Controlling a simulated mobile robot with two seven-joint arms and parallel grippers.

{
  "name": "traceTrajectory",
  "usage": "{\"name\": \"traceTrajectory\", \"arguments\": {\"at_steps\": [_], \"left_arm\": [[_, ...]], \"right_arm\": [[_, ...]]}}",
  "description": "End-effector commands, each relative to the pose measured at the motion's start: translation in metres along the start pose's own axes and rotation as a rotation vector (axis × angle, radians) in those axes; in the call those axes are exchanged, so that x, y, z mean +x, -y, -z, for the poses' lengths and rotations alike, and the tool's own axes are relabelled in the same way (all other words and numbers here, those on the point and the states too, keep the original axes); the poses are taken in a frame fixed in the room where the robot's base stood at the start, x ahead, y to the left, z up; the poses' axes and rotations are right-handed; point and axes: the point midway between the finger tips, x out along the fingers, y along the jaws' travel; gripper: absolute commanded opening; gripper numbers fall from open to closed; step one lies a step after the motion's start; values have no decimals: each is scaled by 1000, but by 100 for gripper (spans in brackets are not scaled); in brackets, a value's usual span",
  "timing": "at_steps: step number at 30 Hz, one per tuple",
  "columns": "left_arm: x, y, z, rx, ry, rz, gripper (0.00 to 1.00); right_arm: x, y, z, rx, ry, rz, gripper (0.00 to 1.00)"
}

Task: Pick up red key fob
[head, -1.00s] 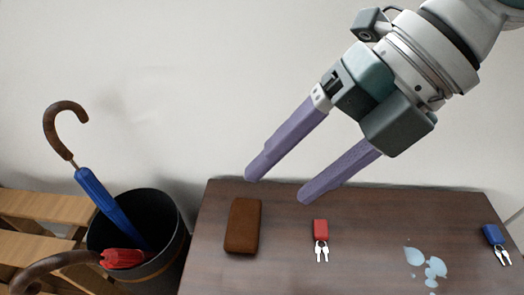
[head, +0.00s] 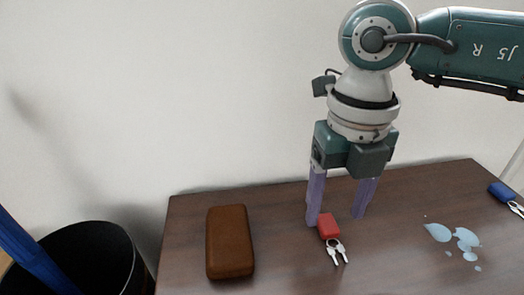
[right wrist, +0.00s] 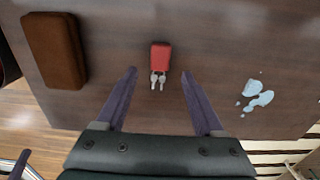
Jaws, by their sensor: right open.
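The red key fob (head: 328,227) lies on the dark wooden table (head: 290,265), with two silver keys (head: 337,251) on it toward the front edge. My right gripper (head: 336,220) points down at the fob, open and empty, one purple finger to each side of it in the head view. In the right wrist view the fob (right wrist: 160,57) lies beyond the open fingertips (right wrist: 160,70), roughly centred between them, with its keys pointing toward the gripper. How high the fingertips are above the table is hard to tell.
A brown case (head: 230,242) lies left of the fob. Pale blue puddles (head: 466,240) are on the table to the right, and a blue key fob (head: 501,192) lies at the far right. A black bin (head: 85,262) with a blue umbrella (head: 30,250) stands left of the table.

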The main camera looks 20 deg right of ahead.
Motion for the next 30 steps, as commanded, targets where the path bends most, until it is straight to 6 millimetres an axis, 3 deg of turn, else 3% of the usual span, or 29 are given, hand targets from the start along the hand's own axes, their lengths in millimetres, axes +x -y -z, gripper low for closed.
{"name": "traceTrajectory", "arguments": {"at_steps": [1,5,13,30], "left_arm": [[14,-1,-4,-1,0,-1,100],[24,-2,-8,-2,0,-2,100],[22,-2,-7,-5,0,-4,100],[22,-2,-7,-5,1,-3,100]], "right_arm": [[16,0,0,1,-2,0,70],[34,0,-1,1,-1,-1,70],[34,0,-1,0,0,-1,69],[34,0,-1,0,0,-1,5]]}}
